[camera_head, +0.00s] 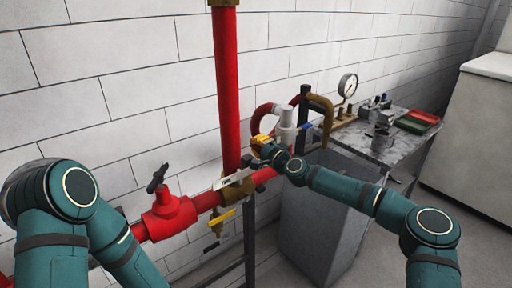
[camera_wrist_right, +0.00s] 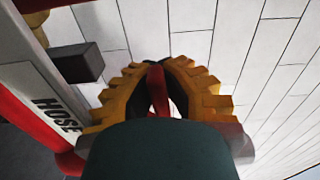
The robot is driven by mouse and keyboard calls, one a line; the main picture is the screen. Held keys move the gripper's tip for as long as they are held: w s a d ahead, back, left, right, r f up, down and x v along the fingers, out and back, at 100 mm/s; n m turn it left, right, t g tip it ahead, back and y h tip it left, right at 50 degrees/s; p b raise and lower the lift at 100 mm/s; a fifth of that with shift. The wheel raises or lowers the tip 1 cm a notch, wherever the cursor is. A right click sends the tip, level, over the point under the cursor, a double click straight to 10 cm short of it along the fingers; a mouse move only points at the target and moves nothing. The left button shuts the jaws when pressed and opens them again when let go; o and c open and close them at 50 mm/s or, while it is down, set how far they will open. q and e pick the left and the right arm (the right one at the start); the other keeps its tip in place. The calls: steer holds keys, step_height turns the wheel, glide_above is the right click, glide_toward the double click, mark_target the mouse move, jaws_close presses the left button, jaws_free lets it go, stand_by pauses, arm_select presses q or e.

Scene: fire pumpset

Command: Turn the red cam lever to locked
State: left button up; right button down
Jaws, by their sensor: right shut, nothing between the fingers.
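My right gripper (camera_head: 262,142) is at the grey coupling (camera_head: 286,128) beside the red pipe, in the middle of the head view. Its yellow fingers also fill the middle of the right wrist view (camera_wrist_right: 160,66), with their tips close together. A narrow red part (camera_wrist_right: 157,88), perhaps the red cam lever, shows in the gap between the fingers; I cannot tell whether it touches them. The gripper is shut with nothing held. In the head view the lever cannot be made out. My left arm comes in at the left, but its gripper is out of frame.
A red riser (camera_head: 228,90) meets a brass fitting (camera_head: 237,188). A red valve (camera_head: 170,217) with a black handle is left of it. A grey bin (camera_head: 322,225) and a table (camera_head: 385,150) with a gauge (camera_head: 347,86) stand right. A "HOSE" label (camera_wrist_right: 55,112) shows in the wrist view.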

steer(key=f+n+b, duration=0.1)
steer(key=b, duration=0.2)
steer(key=f+n+b, duration=0.1)
steer(key=n+b, duration=0.1)
steer(key=b, duration=0.1)
steer(key=shift+w+d+f+b, duration=0.1)
steer(key=shift+d+f+b, duration=0.1)
steer(key=shift+f+b, duration=0.15)
steer(key=n+b, duration=0.1)
steer(key=b, duration=0.1)
steer(key=f+n+b, duration=0.1)
steer(key=b, duration=0.1)
steer(key=shift+w+d, duration=0.15)
steer(key=shift+d, duration=0.05)
arm_select(q)
step_height(320, 180, down, 13)
steer(key=b, duration=0.1)
steer(key=shift+s+b, duration=0.3)
steer(key=shift+s, duration=0.15)
arm_select(e)
steer(key=shift+w+d+f+n, duration=0.1)
steer(key=shift+d+n, duration=0.05)
steer(key=shift+n, duration=0.55)
arm_select(q)
steer(key=shift+d, duration=0.1)
